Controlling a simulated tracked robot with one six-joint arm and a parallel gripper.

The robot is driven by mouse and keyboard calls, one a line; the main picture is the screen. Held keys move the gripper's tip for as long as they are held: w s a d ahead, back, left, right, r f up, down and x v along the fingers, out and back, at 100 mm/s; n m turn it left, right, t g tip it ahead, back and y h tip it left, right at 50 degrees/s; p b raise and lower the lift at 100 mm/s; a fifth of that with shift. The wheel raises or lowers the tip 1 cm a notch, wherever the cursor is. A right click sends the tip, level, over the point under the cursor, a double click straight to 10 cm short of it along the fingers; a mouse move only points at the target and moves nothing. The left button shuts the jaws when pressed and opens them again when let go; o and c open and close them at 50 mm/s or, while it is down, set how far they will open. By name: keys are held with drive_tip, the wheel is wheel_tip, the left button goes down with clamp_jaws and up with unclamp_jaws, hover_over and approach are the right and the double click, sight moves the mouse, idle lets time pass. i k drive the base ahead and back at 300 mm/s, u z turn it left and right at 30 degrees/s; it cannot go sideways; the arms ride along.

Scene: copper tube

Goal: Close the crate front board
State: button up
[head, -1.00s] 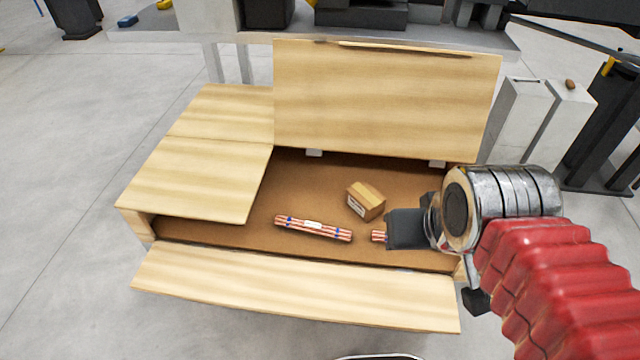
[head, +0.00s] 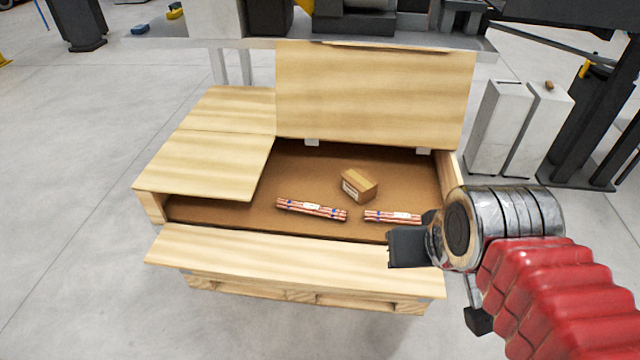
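The wooden crate (head: 152,207) stands open on the floor in the head view. Its front board (head: 290,262) is folded down and outward along the front edge, sloping towards me. My gripper (head: 408,248) is at the right end of the front board, overlapping its upper right part in the picture. I cannot tell whether it touches the board. The dark fingers are seen from the side, so their opening does not show.
Two bundles of copper tubes (head: 311,210) and a small cardboard box (head: 359,186) lie inside the crate. A lid panel (head: 375,95) stands raised at the back; another panel (head: 205,163) covers the left part. White bins (head: 500,125) stand at right.

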sight(341, 266)
drive_tip(key=k, duration=0.3)
drive_tip(key=u, duration=0.15)
drive_tip(key=i, duration=1)
drive_tip(key=z, duration=0.85)
drive_tip(key=k, duration=0.3)
